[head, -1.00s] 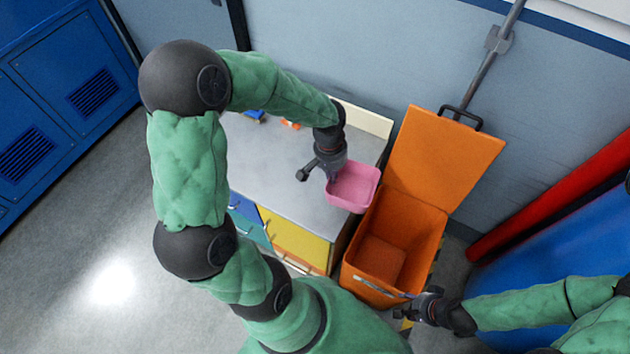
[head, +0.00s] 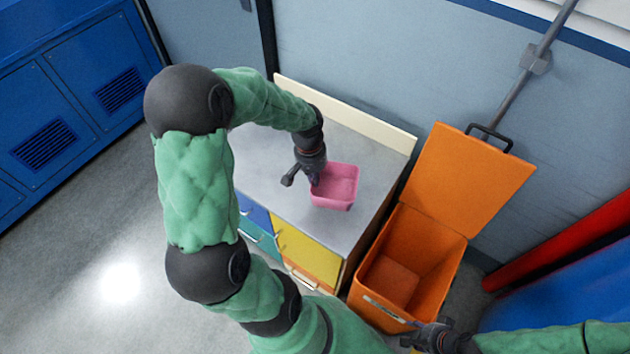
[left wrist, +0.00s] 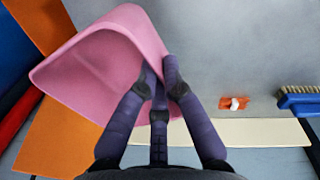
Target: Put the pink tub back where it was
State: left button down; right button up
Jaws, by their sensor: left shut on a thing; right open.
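The pink tub (head: 336,189) appears over the right part of the grey countertop (head: 372,170), tilted a little. My left gripper (head: 316,181) is shut on the tub's left wall. In the left wrist view the tub (left wrist: 92,70) fills the upper left, and the fingers of my left gripper (left wrist: 160,70) pinch its rim. Whether the tub's base touches the countertop cannot be told. My right gripper (head: 425,335) is open at the front rim of the orange bin (head: 437,240).
The orange bin stands open right of the cabinet, its lid (head: 465,180) raised. A pale backboard (head: 350,110) edges the countertop. The left wrist view shows a blue brush (left wrist: 300,100) and a small orange-and-white object (left wrist: 234,103) on the countertop. Bare countertop lies between them and the tub.

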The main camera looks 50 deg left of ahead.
pick_arm(q)
jog(key=shift+w+a+f+b, duration=0.65)
jog(key=shift+w+a+f, duration=0.1)
jog(key=shift+f, duration=0.85)
jog(key=shift+w+a+f+b, duration=0.6)
jog(key=shift+a+f+b, duration=0.15)
jog(key=shift+f, duration=0.8)
jog(key=shift+w+a+f+b, duration=0.6)
jog(key=shift+w+a+f, duration=0.15)
jog(key=shift+f, duration=0.85)
jog(key=shift+f, duration=0.15)
jog(key=c, duration=1.4)
grip_release()
jog(key=shift+s, duration=0.1)
jog(key=r+p, duration=0.1)
jog(key=r, duration=0.3)
jog(key=r+p, duration=0.2)
jog(key=r, duration=0.2)
jog(key=r+p, duration=0.1)
jog(key=r, duration=0.3)
jog(key=shift+s+a+r, duration=0.15)
jog(key=shift+s+a, duration=0.15)
jog(key=shift+a, duration=0.1)
